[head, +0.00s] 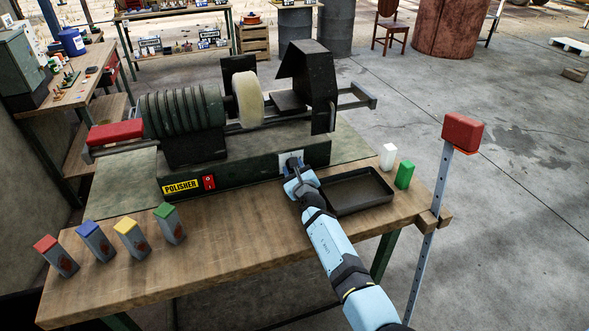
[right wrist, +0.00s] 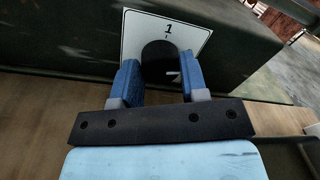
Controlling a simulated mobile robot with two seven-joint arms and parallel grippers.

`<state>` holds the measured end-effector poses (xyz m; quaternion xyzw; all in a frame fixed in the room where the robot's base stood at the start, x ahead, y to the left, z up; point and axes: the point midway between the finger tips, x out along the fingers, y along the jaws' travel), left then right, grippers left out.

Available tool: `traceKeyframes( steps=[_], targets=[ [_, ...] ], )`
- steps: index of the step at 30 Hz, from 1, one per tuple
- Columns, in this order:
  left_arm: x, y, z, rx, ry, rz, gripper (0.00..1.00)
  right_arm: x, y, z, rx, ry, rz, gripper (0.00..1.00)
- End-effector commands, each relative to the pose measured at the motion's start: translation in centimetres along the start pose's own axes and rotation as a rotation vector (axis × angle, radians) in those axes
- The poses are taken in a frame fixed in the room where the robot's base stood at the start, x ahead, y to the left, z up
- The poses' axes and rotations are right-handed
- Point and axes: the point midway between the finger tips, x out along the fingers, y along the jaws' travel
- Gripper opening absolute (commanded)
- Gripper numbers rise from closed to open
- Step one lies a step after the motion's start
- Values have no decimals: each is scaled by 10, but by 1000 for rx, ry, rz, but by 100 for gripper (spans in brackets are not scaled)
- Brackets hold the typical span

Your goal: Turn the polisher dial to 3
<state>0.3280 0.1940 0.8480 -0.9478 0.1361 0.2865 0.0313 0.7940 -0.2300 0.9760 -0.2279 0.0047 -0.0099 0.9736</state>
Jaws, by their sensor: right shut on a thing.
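The polisher (head: 245,155) is a dark green machine on the wooden workbench, with a yellow POLISHER label and a pale buffing wheel. Its white dial plate (head: 287,158) is at the right of the base's front face. My right gripper (head: 298,181) is at this plate. In the right wrist view, my right gripper's blue fingers (right wrist: 159,75) are shut on the black dial (right wrist: 158,55), one on each side. The numeral 1 shows on the plate (right wrist: 190,38) above the dial; other numerals are hidden. The dial's pointer setting cannot be told. My left gripper is out of view.
A dark shallow tray (head: 357,193) lies right beside my right gripper. A white block (head: 388,156) and a green block (head: 404,174) stand beyond it. A red switch (head: 209,182) is beside the label. Several colour-topped blocks stand front left. A red box (head: 463,131) tops a post at right.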

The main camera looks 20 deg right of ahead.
Motion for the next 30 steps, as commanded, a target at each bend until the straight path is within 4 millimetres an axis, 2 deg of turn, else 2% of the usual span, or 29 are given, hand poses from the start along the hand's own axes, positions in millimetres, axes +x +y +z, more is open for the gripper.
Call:
traceKeyframes(
  steps=[17,30],
  targets=[
    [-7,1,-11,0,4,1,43,0,-2,0,498,26,14,17],
    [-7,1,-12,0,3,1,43,0,-2,-2,893,45,26,17]
  ],
)
